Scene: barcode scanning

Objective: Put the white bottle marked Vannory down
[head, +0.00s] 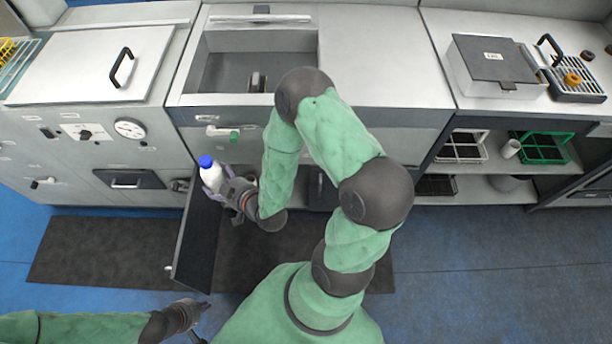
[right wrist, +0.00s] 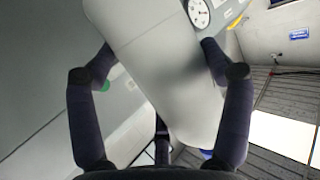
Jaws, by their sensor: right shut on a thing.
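The white bottle (head: 211,176) with a blue cap is held upright or nearly so in the head view, in front of the counter and above the open cabinet door. No name can be read on it. My right gripper (head: 222,186) is shut around its body.
The cabinet door (head: 199,240) stands open below the bottle. A sink (head: 225,73) is set in the counter behind. A grey box (head: 495,62) and a rack (head: 578,80) stand on the right counter. Shelves below hold a green rack (head: 541,148). A dark mat (head: 100,255) covers the floor.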

